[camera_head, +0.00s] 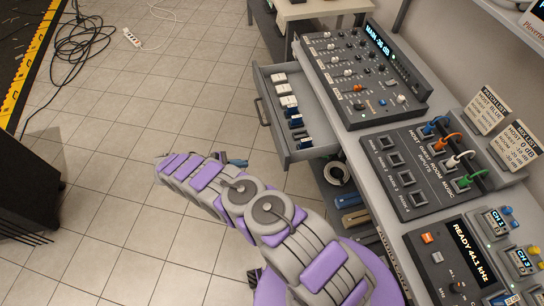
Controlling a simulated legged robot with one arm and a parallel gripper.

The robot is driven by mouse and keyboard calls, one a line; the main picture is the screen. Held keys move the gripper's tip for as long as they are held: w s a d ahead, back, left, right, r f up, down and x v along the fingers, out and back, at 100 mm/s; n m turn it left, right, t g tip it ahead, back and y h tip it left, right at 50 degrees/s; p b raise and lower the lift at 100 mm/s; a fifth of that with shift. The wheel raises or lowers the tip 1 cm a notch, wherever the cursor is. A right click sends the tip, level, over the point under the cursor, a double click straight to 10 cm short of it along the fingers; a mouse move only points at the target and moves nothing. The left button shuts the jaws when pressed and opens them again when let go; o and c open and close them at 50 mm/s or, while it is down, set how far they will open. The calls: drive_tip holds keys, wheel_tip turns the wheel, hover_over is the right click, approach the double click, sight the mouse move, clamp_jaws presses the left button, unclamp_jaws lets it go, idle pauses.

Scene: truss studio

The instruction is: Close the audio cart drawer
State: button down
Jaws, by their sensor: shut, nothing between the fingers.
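The audio cart (345,105) stands along the right side. Its grey drawer (271,76) is pulled out to the left from under the top. A dark bar handle (261,112) is on the drawer's left front face. Several white and blue connectors lie in rows inside the drawer. My purple and grey arm reaches up and left from the bottom of the picture. My gripper (236,162) shows only in small part past the arm, below and left of the drawer front. It is shut and empty, with a visible gap to the handle.
A mixer (362,72), a patch panel (415,172) with coloured cables and a display unit (465,250) sit on the cart top. A lower shelf holds a cable coil (337,174). Tiled floor (170,85) is open left of the drawer. A dark case (28,195) stands far left.

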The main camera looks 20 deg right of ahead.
sight(282, 160)
drive_tip(key=x, duration=0.4)
drive_tip(key=b+x, duration=0.1)
drive_tip(key=x, duration=0.4)
drive_tip(key=b+x, duration=0.1)
drive_tip(key=x, duration=0.3)
drive_tip(key=shift+d+r, duration=0.25)
drive_tip(key=shift+d, duration=0.3)
drive_tip(key=shift+d+r, duration=0.1)
